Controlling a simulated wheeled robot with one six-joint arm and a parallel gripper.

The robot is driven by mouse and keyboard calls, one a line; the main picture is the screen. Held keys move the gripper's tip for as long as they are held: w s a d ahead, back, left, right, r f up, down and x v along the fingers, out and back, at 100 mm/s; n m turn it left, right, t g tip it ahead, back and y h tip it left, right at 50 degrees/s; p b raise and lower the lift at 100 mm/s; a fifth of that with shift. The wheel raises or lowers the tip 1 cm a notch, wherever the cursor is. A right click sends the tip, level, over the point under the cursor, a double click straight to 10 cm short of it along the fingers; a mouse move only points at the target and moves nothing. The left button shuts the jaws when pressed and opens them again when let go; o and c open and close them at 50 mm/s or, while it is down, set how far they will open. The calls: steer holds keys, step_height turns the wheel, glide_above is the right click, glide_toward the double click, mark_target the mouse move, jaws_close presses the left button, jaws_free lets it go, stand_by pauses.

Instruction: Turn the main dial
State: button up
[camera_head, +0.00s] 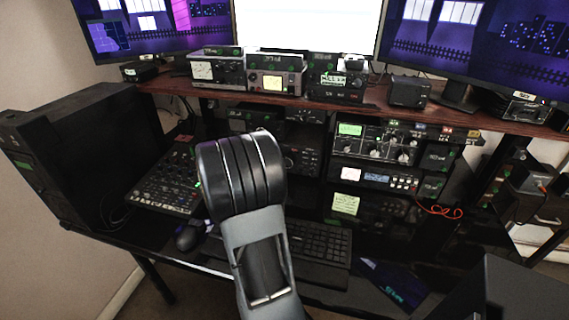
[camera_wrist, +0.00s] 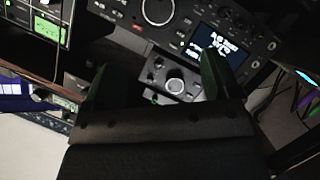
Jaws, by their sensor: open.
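In the wrist view, a dark radio panel carries a large silver-rimmed dial (camera_wrist: 157,11) at the top, beside a lit screen (camera_wrist: 227,45). A smaller unit below it has a round light knob (camera_wrist: 175,86). I cannot tell for certain which is the main dial. My gripper (camera_wrist: 157,66) is open, with one dark finger at left and one at right. The smaller knob shows between the fingers, and the large dial lies beyond their tips. Nothing is held, and I see no contact. In the head view my arm hides my gripper and part of the radio behind it.
In the head view, a desk shelf (camera_head: 455,119) bears several radios and monitors. A mixer (camera_head: 168,181) and a mouse (camera_head: 190,236) are left of my arm, a keyboard (camera_head: 318,243) is right. Stacked radios (camera_head: 375,142) stand at right, and a black case (camera_head: 85,150) at far left.

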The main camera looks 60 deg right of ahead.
mark_target(287, 161)
steer(key=s+b+x, duration=0.1)
steer(key=b+x, duration=0.1)
steer(key=x, duration=1.1)
steer(key=shift+w, duration=0.4)
steer(key=shift+d, duration=0.15)
steer(key=c, duration=0.9)
